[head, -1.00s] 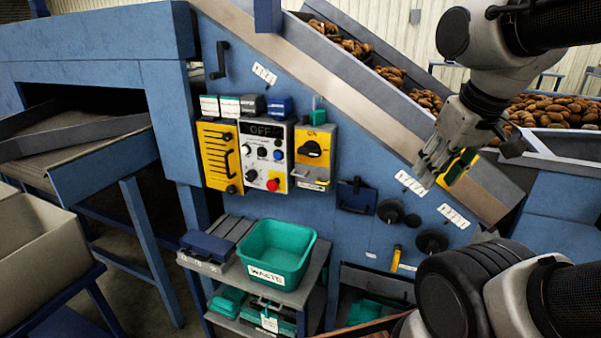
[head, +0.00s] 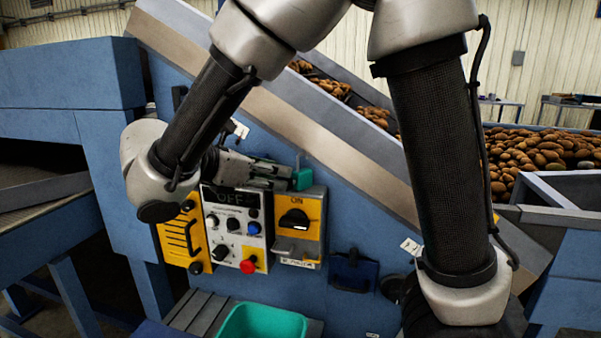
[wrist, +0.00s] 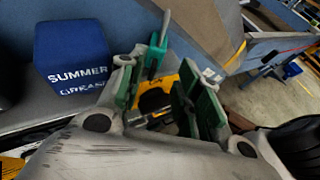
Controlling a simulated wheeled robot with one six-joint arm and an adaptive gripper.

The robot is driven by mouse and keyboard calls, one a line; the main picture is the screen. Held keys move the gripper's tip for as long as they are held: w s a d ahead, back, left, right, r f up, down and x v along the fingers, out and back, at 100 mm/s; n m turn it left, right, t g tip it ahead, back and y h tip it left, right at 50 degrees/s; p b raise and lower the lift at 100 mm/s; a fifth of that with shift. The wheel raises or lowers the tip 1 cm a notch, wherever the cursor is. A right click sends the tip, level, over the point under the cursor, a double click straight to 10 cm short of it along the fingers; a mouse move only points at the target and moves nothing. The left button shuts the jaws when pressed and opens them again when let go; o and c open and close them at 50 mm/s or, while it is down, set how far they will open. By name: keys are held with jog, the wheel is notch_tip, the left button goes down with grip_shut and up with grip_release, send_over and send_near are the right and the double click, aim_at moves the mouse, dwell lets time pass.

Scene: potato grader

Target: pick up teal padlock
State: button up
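The teal padlock (head: 302,179) is at the top of the yellow switch box (head: 312,222), just past my gripper's fingertips in the head view. In the wrist view the padlock (wrist: 155,52) shows its teal body and a grey shackle, beyond the fingers and nearer the left one. My gripper (head: 284,175) reaches in from the left, above the control panel. In the wrist view my gripper (wrist: 157,88) has its green-padded fingers apart, with no object held between them. The fingers partly hide the yellow switch box.
A blue block marked SUMMER GREASE (wrist: 72,58) stands close to the left finger in the wrist view. The control panel (head: 237,225) with knobs and a red button lies below my gripper. The sloping conveyor side (head: 330,130) rises behind. A teal bin (head: 262,322) is below.

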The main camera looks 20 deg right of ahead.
aim_at(295, 176)
jog(key=shift+w+d+f, duration=0.1)
jog(key=shift+w+d, duration=0.1)
jog(key=shift+w, duration=0.1)
jog(key=x, duration=0.7)
jog(key=shift+w, duration=0.15)
grip_shut()
